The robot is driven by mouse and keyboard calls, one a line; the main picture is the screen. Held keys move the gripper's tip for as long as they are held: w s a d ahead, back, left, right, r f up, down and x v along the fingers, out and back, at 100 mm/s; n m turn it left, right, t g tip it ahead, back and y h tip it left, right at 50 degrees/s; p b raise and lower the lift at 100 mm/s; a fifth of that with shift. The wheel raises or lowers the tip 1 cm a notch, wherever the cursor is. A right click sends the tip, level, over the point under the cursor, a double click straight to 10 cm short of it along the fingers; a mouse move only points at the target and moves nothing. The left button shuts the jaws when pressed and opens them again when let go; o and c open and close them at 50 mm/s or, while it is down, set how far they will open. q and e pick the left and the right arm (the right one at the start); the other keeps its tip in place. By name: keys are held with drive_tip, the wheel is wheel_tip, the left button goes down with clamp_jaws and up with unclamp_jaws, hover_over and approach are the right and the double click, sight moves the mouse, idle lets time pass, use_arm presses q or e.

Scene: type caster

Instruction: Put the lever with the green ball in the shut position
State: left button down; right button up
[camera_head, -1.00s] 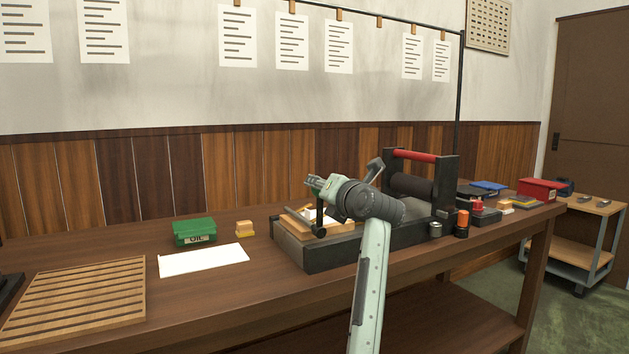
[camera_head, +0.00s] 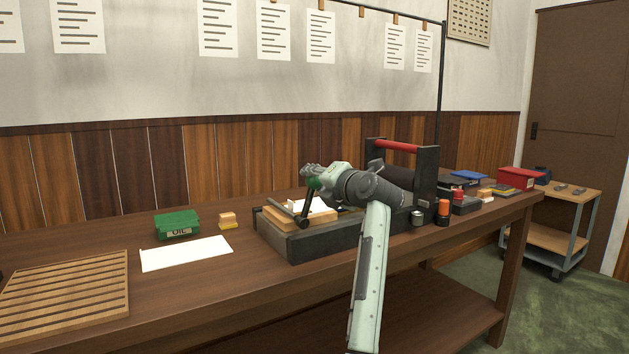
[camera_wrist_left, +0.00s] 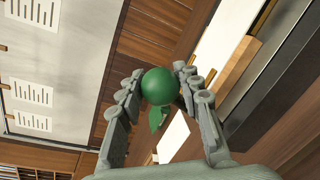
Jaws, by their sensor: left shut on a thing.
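The lever's green ball (camera_wrist_left: 160,87) sits between the two fingers of my left gripper (camera_wrist_left: 160,92) in the left wrist view, and the gripper is shut on it. In the head view the ball (camera_head: 314,184) is partly covered by the fingers. The dark lever shaft (camera_head: 305,208) runs down from the ball to the left front end of the dark press bed (camera_head: 330,243), leaning a little to the right at its top. A dark bar (camera_head: 283,211) lies across that end by the wooden block. My right gripper is not in view.
The press's red-handled roller frame (camera_head: 398,147) stands behind my arm. Cans (camera_head: 443,208) stand to its right. A green oil box (camera_head: 177,224), a white sheet (camera_head: 186,253) and a slatted wooden rack (camera_head: 66,292) lie on the bench to the left.

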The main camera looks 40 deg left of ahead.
use_arm(q)
drive_tip(key=c, duration=1)
unclamp_jaws()
drive_tip(key=shift+w+d, duration=0.1)
drive_tip(key=v, duration=1.2)
drive_tip(key=shift+f, duration=0.15)
